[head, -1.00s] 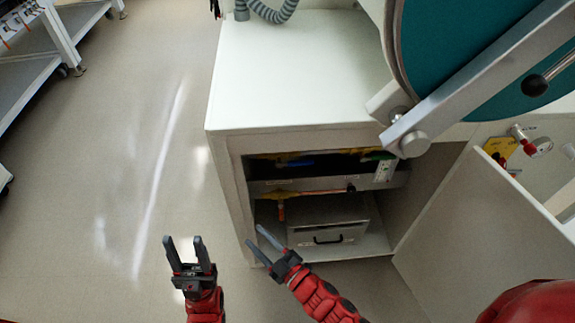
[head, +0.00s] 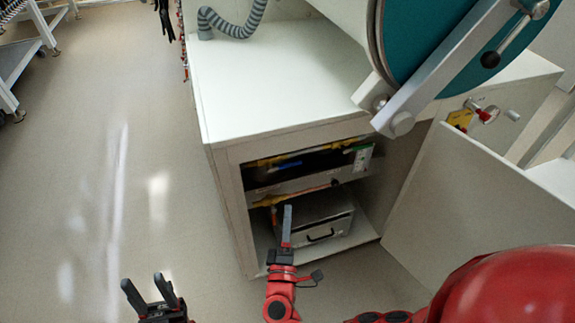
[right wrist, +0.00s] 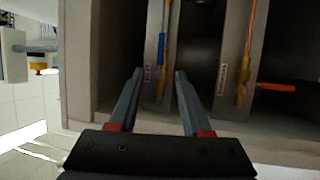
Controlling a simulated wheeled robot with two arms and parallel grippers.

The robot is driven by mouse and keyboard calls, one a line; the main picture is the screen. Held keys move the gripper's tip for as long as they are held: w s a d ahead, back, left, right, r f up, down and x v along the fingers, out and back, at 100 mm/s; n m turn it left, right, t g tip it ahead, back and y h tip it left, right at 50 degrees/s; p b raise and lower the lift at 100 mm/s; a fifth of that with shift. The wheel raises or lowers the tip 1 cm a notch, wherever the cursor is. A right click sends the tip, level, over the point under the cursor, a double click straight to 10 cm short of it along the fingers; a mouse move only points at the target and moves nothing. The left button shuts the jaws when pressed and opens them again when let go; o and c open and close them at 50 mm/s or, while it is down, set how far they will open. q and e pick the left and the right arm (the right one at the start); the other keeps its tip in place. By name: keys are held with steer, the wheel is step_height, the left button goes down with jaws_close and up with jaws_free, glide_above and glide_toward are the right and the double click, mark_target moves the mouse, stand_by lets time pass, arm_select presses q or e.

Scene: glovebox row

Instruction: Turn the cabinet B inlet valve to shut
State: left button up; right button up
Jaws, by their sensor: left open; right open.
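In the right wrist view the blue handle (right wrist: 161,80) shows between and beyond the fingers. An orange lever (right wrist: 275,87) sticks out sideways from a second yellow valve pipe (right wrist: 241,90), to the right there. I cannot read which is the inlet valve. My right gripper (head: 287,215) is open and empty in front of the cabinet opening; it also shows in the right wrist view (right wrist: 160,73). My left gripper (head: 152,292) is open and empty over the floor.
The cabinet door (head: 475,195) stands open at the right. A grey drawer box (head: 322,222) sits at the cabinet bottom. A teal round port door (head: 425,45) with a metal arm hangs above.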

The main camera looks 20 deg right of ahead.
mark_target(292, 164)
steer(key=p+x, duration=0.1)
steer(key=x, duration=1.5)
steer(key=shift+w+d+f, duration=0.1)
steer(key=shift+w+d, duration=0.05)
steer(key=shift+w, duration=0.25)
jaws_close()
stand_by(0.4)
